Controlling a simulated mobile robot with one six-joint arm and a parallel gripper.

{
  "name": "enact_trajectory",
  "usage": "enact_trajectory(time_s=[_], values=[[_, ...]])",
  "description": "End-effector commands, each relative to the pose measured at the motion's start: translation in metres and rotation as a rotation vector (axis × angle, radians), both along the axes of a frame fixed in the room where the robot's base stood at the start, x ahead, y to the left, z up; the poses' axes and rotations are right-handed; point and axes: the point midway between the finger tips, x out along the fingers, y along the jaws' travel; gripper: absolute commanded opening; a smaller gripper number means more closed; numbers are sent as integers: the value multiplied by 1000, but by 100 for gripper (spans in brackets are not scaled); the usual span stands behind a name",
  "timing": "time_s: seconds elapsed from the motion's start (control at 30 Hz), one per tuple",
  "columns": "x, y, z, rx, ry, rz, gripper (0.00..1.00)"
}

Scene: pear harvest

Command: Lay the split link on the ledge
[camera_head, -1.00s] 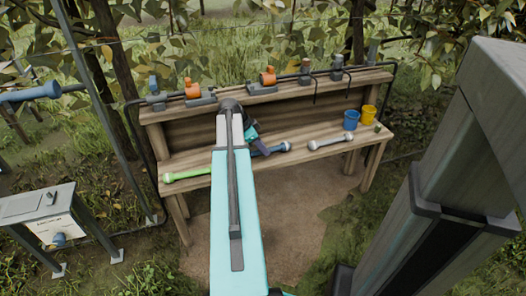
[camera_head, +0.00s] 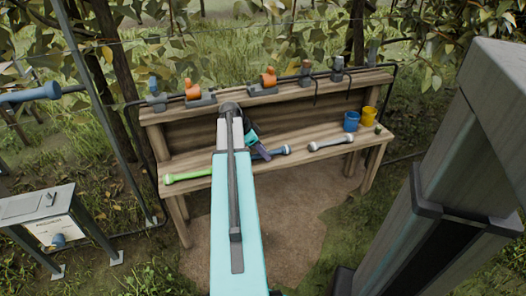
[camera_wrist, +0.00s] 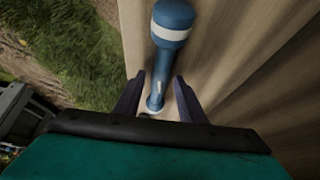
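A blue link (camera_head: 280,151) with pale end knobs lies on the bench top; my arm and gripper hide its left part. In the wrist view the blue link (camera_wrist: 158,65) shows a white band near its far end and runs between my fingers. My gripper (camera_wrist: 158,80) is open, one finger on each side of the link with gaps visible; in the head view my gripper (camera_head: 260,149) is low at the bench. A green link (camera_head: 188,176) lies left and a grey link (camera_head: 330,142) right. I cannot tell which link is split. The raised back ledge (camera_head: 225,98) runs behind.
Several orange and grey fixtures (camera_head: 268,80) stand along the ledge. A blue cup (camera_head: 351,121) and a yellow cup (camera_head: 369,113) stand at the bench's right end. A panel stand (camera_head: 40,208) is at the left, and a thin post (camera_head: 100,110) rises beside the bench.

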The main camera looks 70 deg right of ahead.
Motion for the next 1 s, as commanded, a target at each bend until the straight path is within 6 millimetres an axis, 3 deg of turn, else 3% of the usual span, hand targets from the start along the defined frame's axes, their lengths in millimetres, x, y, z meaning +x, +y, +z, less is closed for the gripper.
enact_trajectory(time_s=[0.37, 1.0], values=[[12, 10, 30, -1, -1, 0, 37], [88, 72, 29, 0, 0, 2, 37]])
